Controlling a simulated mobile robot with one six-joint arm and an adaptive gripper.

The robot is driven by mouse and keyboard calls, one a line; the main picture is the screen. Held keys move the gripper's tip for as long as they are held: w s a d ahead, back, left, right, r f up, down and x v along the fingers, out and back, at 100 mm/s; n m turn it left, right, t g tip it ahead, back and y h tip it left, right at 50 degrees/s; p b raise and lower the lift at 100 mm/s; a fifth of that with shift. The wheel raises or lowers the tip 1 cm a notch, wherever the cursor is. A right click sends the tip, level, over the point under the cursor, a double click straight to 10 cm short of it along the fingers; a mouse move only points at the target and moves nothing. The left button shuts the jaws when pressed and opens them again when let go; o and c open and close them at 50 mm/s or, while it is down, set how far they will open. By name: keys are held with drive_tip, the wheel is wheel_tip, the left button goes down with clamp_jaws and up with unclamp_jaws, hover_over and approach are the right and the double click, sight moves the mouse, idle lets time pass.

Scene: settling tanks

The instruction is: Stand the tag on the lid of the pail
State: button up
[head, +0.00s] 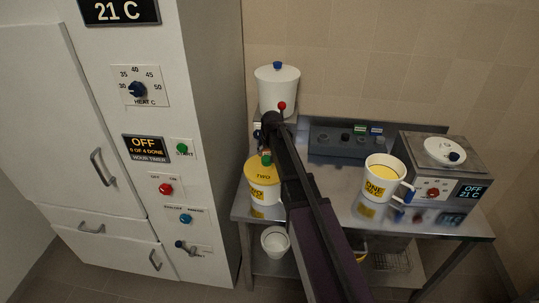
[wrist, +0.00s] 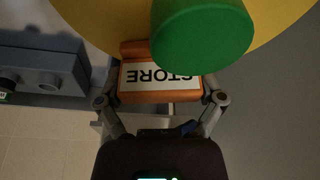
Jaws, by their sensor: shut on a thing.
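The pail (head: 265,195) is white, marked TWO, and stands at the left end of the steel table. Its yellow lid (head: 259,174) has a green knob (head: 266,158), and both lid (wrist: 95,25) and knob (wrist: 200,38) fill the top of the wrist view. My gripper (wrist: 165,98) is shut on the orange tag (wrist: 132,96), which has a white face reading STORE, upside down in that view. The knob covers part of the tag's face. The tag is close to the lid; I cannot tell whether it touches. In the head view my arm hides most of the gripper.
A white dispenser (head: 276,85) with a red knob stands behind the pail. Right of my arm are a mug marked ONE (head: 378,190), a grey rack (head: 325,142) and a steel heater box (head: 440,175). A tall white cabinet (head: 215,100) stands close on the left.

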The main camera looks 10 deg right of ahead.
drive_tip(key=shift+f, duration=0.1)
drive_tip(key=o, duration=0.7)
drive_tip(key=shift+o, duration=0.2)
drive_tip(key=p+v, duration=1.1)
drive_tip(key=v, duration=0.1)
idle(0.5)
drive_tip(key=shift+s, duration=0.1)
idle(0.6)
drive_tip(key=s+g, duration=0.3)
drive_tip(key=s, duration=2.3)
drive_tip(key=shift+d+f, duration=0.3)
